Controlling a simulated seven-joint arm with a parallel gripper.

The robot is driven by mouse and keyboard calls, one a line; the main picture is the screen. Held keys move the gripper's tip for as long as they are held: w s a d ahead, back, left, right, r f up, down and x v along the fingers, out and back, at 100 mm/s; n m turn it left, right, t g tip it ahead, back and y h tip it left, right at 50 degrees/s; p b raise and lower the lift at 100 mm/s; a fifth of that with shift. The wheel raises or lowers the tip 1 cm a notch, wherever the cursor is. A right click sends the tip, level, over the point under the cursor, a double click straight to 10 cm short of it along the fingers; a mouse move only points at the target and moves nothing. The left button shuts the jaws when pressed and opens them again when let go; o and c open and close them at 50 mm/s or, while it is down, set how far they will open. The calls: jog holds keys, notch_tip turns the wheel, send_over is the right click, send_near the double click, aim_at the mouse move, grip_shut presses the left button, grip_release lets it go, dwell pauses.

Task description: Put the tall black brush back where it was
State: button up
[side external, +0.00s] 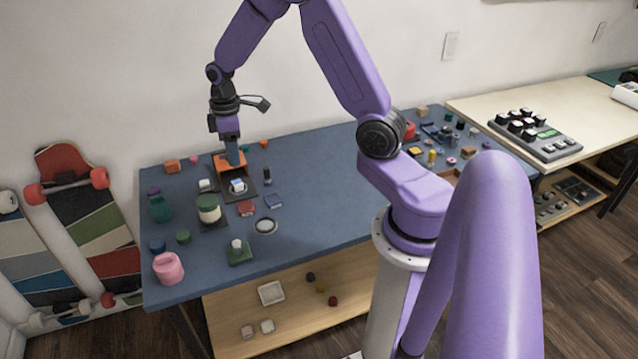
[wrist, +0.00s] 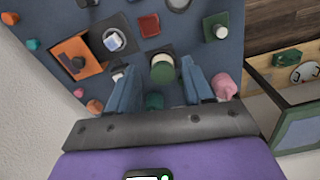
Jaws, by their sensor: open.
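A small dark upright piece (side external: 267,176) stands on the blue table, right of the black mat; it may be the tall black brush, but it is too small to be sure. An orange tray (side external: 221,159) lies at the table's back left and shows in the wrist view (wrist: 66,48) with a dark round piece (wrist: 78,62) in it. I cannot tell whether that is the brush. My gripper (side external: 233,160) points down, in line with the tray in the side view; its height is unclear. In the wrist view its blue fingers (wrist: 159,85) are apart, with nothing held.
A jar with a green lid (side external: 208,207), a pink mug (side external: 168,268), a green block (side external: 239,252) and a round dish (side external: 266,226) stand nearby. The blue table's middle (side external: 310,190) is fairly clear.

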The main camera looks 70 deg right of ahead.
jog(key=s+a+r+n, duration=0.1)
jog(key=s+a+r, duration=0.2)
jog(key=s+a, duration=0.35)
jog(key=s+a+r+n, duration=0.2)
jog(key=s+a+r, duration=0.1)
jog(key=s+a, duration=0.3)
jog(key=s+a+r+n, duration=0.1)
jog(key=s, duration=0.7)
jog(key=s+a+r+n, duration=0.1)
jog(key=s+a+r, duration=0.1)
jog(key=s, duration=0.7)
jog(key=shift+s, duration=0.15)
